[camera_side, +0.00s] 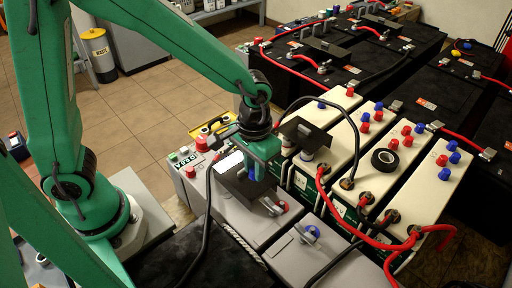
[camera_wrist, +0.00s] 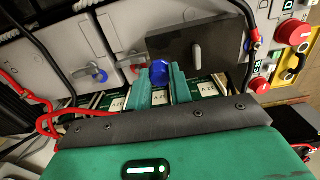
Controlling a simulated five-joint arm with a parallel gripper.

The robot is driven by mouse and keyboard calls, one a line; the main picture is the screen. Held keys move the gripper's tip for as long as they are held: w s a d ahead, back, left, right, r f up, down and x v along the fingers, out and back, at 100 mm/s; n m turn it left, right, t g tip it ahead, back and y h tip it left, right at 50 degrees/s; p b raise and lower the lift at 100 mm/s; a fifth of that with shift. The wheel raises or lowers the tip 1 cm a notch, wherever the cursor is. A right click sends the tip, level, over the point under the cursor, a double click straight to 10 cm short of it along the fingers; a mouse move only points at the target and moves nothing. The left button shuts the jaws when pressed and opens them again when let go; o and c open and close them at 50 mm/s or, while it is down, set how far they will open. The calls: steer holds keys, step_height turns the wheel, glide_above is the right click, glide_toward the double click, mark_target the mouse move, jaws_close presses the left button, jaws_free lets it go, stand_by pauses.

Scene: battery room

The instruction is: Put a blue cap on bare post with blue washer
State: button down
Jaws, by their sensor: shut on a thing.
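My gripper (camera_wrist: 162,84) has its two teal fingers shut on a blue cap (camera_wrist: 160,70) in the wrist view. A blue ring around a small metal piece (camera_side: 311,232), which looks like the post with the blue washer, sits on the grey top at the lower middle. It also shows in the wrist view (camera_wrist: 99,75), left of my gripper and apart from the cap. A similar red-ringed piece (camera_side: 281,207) sits nearer my gripper.
A black plate (camera_wrist: 200,53) with a grey handle lies just beyond my fingers. White batteries (camera_side: 345,115) with red and blue caps stand to the right, with black tape (camera_side: 385,160) on one. Red cables (camera_side: 335,215) and black cables cross the work area.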

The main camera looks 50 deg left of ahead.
glide_above(313, 228)
steer(key=a, duration=0.1)
step_height(313, 228, down, 4)
steer(key=shift+s+f, duration=0.1)
steer(key=shift+f, duration=0.05)
steer(key=shift+d+f, duration=0.2)
steer(key=shift+d, duration=0.35)
steer(key=shift+f, duration=2.45)
steer(key=shift+f, duration=0.1)
steer(key=c, duration=1.2)
jaws_free()
